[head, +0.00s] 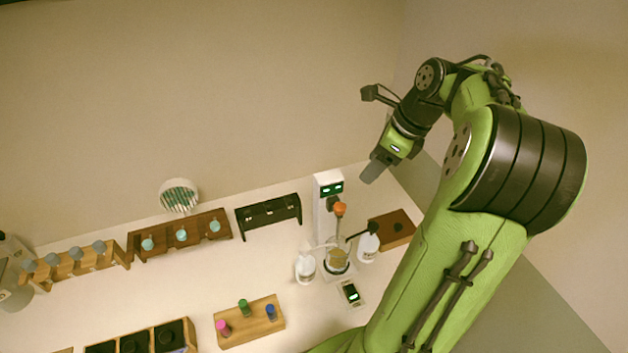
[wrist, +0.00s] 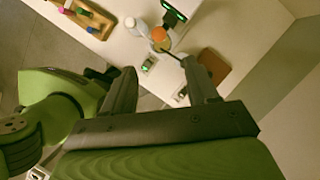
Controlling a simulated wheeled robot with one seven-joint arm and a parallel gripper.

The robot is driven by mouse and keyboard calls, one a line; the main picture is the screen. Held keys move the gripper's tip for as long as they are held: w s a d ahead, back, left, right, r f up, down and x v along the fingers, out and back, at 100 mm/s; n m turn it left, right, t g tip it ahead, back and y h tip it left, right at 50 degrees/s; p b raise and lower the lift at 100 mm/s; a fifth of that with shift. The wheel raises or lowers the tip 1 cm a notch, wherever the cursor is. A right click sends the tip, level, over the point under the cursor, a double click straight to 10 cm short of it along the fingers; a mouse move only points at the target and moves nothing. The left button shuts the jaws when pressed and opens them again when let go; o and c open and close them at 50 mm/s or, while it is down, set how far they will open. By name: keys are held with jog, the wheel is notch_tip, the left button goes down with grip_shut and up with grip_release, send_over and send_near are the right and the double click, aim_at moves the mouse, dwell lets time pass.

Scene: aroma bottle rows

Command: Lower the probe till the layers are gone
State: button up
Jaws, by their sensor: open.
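The probe is an upright white device (head: 326,205) with a green-lit display and an orange knob (head: 340,209), above a glass beaker (head: 337,261) with yellowish content. The knob also shows in the wrist view (wrist: 158,34). Whether the beaker's content is layered is too small to tell. My gripper (head: 371,176) is raised above and to the right of the device in the head view.
White bottles stand left (head: 305,268) and right (head: 368,246) of the beaker. A small display unit (head: 351,293) lies in front. A brown board (head: 392,229) is at right. Wooden racks of bottles (head: 180,238) and a block with coloured pegs (head: 250,323) are left.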

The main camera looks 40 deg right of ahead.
aim_at(341, 206)
jog(key=b+x, duration=0.4)
jog(key=x, duration=1.2)
jog(key=shift+s+f+b, duration=0.1)
jog(key=shift+b, duration=0.2)
jog(key=shift+c, duration=0.3)
grip_shut()
